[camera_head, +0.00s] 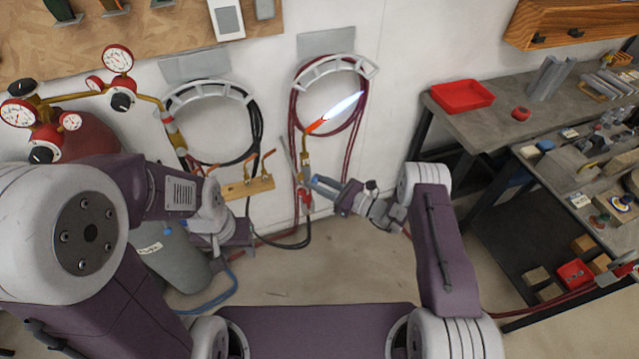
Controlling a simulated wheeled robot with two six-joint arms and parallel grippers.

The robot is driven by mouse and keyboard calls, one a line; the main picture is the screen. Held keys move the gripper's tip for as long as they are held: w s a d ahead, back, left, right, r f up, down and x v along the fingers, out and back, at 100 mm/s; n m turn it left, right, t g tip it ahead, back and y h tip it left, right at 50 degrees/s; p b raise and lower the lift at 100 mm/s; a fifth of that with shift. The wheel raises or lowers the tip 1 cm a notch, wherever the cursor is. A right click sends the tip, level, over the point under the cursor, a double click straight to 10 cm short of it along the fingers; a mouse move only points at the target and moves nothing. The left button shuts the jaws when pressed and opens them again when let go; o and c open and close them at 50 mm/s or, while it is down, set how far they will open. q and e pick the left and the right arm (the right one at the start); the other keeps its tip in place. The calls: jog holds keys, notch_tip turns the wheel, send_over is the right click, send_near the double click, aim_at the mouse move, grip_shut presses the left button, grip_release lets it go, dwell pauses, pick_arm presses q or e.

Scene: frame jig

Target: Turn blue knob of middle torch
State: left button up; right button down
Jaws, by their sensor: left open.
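A wooden rack (258,187) by the wall holds several copper torch tips, the middle one (248,160) among them. No blue knob can be made out on it. A lit torch (306,165) stands to the right of the rack, with a white-blue flame (343,105) and a red part (306,200) low on its body. My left gripper (240,238) is open, below the rack and partly hidden by its own wrist. My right gripper (318,188) is beside the lit torch. I cannot tell whether its fingers touch or hold it.
Gauges (118,58) and a red cylinder (90,135) stand at the left, with a grey cylinder (175,262) below. Black hose (258,130) and red hose (362,130) hang coiled on the wall. Workbenches (480,125) with a red tray (462,96) fill the right. The middle floor is clear.

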jog(key=n+b, duration=0.2)
jog(key=shift+n, duration=0.4)
jog(key=c, duration=1.2)
grip_release()
jog(key=shift+d, duration=0.1)
jog(key=b+v, duration=0.1)
jog(key=v, duration=0.8)
jog(key=shift+b, duration=0.35)
